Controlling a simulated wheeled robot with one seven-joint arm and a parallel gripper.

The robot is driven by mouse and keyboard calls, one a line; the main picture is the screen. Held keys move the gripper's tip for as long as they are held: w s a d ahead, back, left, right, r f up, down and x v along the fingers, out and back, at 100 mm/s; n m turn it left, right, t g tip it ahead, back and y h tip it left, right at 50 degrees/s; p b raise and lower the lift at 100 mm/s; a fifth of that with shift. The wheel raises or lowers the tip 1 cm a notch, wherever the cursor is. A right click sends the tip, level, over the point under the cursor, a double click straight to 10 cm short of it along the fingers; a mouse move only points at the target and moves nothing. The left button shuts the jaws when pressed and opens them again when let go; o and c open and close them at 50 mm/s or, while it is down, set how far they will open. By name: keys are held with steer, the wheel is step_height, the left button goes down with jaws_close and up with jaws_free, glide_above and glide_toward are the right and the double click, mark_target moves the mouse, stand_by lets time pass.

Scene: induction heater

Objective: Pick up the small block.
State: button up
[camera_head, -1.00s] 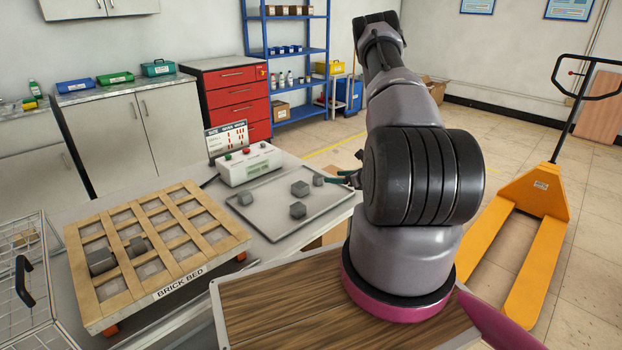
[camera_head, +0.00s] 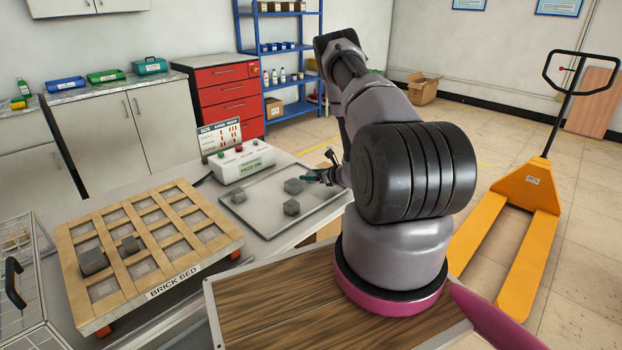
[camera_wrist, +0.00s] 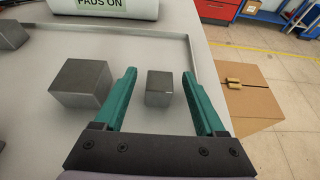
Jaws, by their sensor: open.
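The small block (camera_wrist: 159,88) is a grey cube on the grey metal tray (camera_head: 262,226). In the wrist view it shows between the two green fingers of my gripper (camera_wrist: 159,75), with a gap on each side. My gripper is open and empty. I cannot tell how far down the fingers reach beside the block. In the head view my gripper (camera_head: 318,176) is at the tray's right side, and the small block is hard to make out there.
A larger grey block (camera_wrist: 81,83) stands just left of the left finger. Another block (camera_head: 238,195) is farther left on the tray. The control box (camera_head: 242,162) stands behind the tray. The wooden brick bed (camera_head: 150,240) is to the left. A cardboard box (camera_wrist: 250,95) is beyond the table edge.

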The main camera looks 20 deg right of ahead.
jaws_close()
